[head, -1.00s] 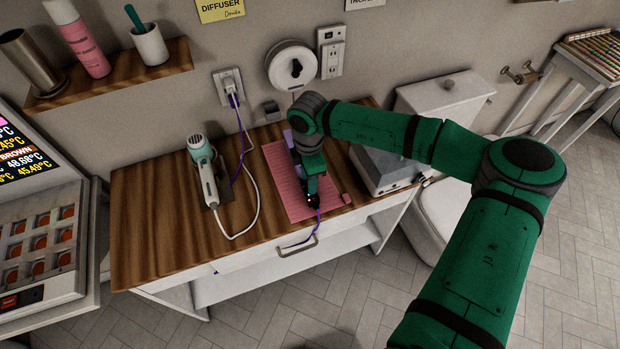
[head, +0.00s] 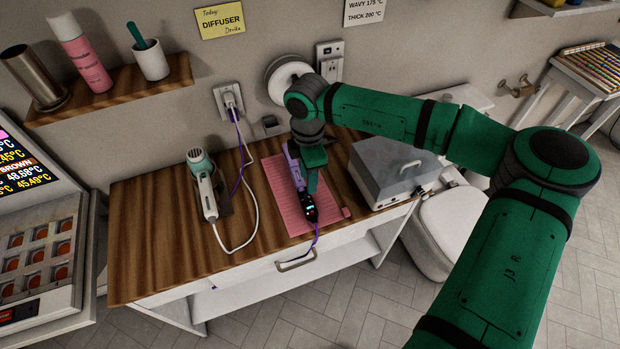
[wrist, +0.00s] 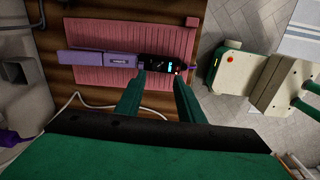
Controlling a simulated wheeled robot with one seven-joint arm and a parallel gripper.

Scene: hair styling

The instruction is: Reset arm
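A purple hair straightener (head: 293,168) with a black, lit control section lies on a pink ribbed mat (head: 277,185) on the wooden table. In the wrist view the straightener (wrist: 100,59) lies across the mat (wrist: 110,91), just beyond my fingertips. My gripper (head: 312,188) is above the straightener and hides part of it in the head view. In the wrist view my gripper (wrist: 160,78) has its two green fingers spread apart, with nothing held between them.
A hair dryer (head: 204,185) with a white cord lies left of the mat on the wooden table (head: 150,235). A grey lidded box (head: 395,170) stands close on the right. A wall shelf (head: 110,90) holds a can, a bottle and a cup.

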